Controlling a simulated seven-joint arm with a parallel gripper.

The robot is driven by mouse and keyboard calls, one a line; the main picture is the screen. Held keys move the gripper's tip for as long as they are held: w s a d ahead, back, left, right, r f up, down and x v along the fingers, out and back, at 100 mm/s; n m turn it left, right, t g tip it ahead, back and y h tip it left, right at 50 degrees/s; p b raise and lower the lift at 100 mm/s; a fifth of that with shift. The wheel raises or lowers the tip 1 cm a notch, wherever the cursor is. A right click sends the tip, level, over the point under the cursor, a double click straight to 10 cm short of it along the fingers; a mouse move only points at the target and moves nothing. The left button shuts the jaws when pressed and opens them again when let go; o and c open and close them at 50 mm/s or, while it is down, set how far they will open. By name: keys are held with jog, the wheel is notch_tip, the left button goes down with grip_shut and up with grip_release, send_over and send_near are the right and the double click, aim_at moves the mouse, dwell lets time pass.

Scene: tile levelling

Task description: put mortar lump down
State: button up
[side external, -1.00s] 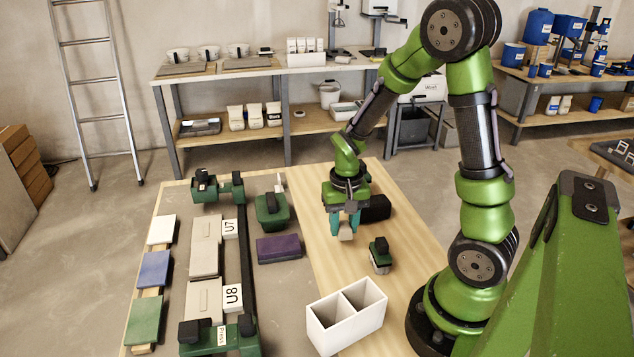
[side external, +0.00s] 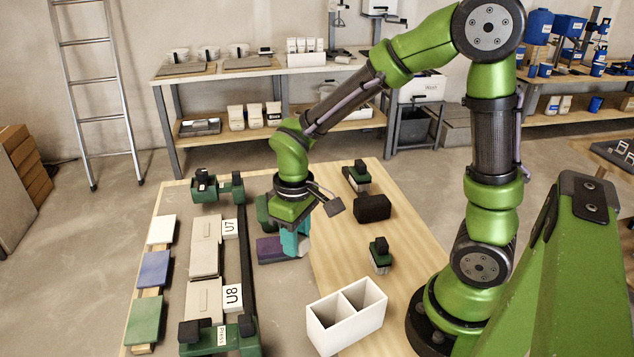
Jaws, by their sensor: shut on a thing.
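My gripper (side external: 294,245) points down over the grey board, right beside the purple block (side external: 268,252), and its teal fingers cover part of that block. In the earlier picture a small pale lump shows between the fingers. Now the fingers hide the mortar lump, and I cannot tell whether it touches anything below.
A green block (side external: 263,212) is partly hidden behind my gripper. White (side external: 161,230), blue (side external: 154,269) and green (side external: 144,320) tiles lie at left. A white two-compartment box (side external: 332,334), a green-and-black tool (side external: 380,258) and a black block (side external: 373,208) stand on the wood.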

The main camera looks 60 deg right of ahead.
aim_at(299, 279)
notch_tip(299, 279, down, 9)
jog(key=shift+r, duration=0.1)
dwell(0.3)
jog(key=shift+f, duration=0.2)
jog(key=o, duration=1.1)
jog(key=shift+r, duration=0.1)
notch_tip(299, 279, up, 12)
jog(key=s+r+m+t+y, duration=0.1)
jog(key=s+r+m+t, duration=0.1)
jog(key=r, duration=0.4)
jog(key=s+d+r+m+t+y, duration=0.1)
jog(key=s+r+m+t, duration=0.1)
jog(key=s+r+t, duration=0.3)
jog(key=shift+s+r+m, duration=0.3)
jog(key=shift+s+r, duration=0.05)
jog(key=shift+r, duration=0.1)
